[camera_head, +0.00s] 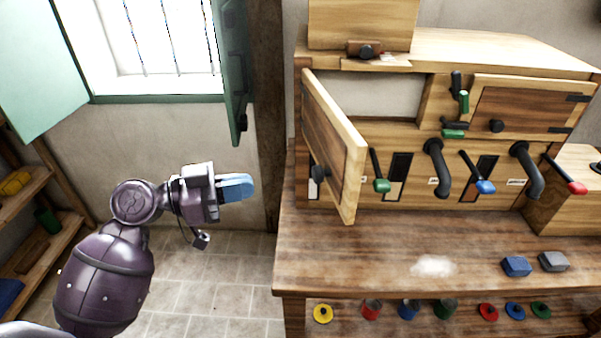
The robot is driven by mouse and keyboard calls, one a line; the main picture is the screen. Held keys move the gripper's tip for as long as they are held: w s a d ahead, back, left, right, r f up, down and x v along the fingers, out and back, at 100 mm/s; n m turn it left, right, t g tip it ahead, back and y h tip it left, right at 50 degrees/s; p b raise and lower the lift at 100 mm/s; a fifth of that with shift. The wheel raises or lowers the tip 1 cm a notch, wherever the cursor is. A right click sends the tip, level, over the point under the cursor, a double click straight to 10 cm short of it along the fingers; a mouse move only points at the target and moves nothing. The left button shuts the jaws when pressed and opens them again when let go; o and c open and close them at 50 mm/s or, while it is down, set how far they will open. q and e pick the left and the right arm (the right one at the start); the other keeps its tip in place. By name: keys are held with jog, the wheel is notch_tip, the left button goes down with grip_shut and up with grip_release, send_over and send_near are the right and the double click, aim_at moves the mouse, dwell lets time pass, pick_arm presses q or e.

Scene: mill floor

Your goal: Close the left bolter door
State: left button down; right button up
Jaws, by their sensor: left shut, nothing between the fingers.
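The left bolter door (335,143) is a wooden panel with a dark inset, hinged at its left side on the wooden bolter cabinet (430,165). My left gripper (250,187), with blue fingers, is shut and empty. It is left of the door, apart from it, in front of the wall. My right gripper is not in view.
The right bolter door (525,110) is shut. Levers with green (381,185), blue (486,187) and red (577,188) grips and black spouts (437,168) stick out below. Blue (516,266) and grey (553,261) blocks lie on the table (350,255). An open window shutter (233,65) hangs above my left gripper.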

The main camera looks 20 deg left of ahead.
aim_at(314, 175)
pick_arm(q)
jog(key=p+x, duration=0.2)
jog(key=x, duration=0.6)
jog(key=shift+w+d+r, duration=0.1)
jog(key=shift+w+d, duration=0.05)
jog(key=shift+d, duration=0.2)
jog(key=shift+w+d, duration=0.2)
jog(key=shift+d, duration=0.1)
jog(key=shift+w+d+p, duration=0.3)
jog(key=shift+d+p, duration=0.05)
jog(key=shift+d, duration=0.1)
jog(key=shift+w, duration=0.1)
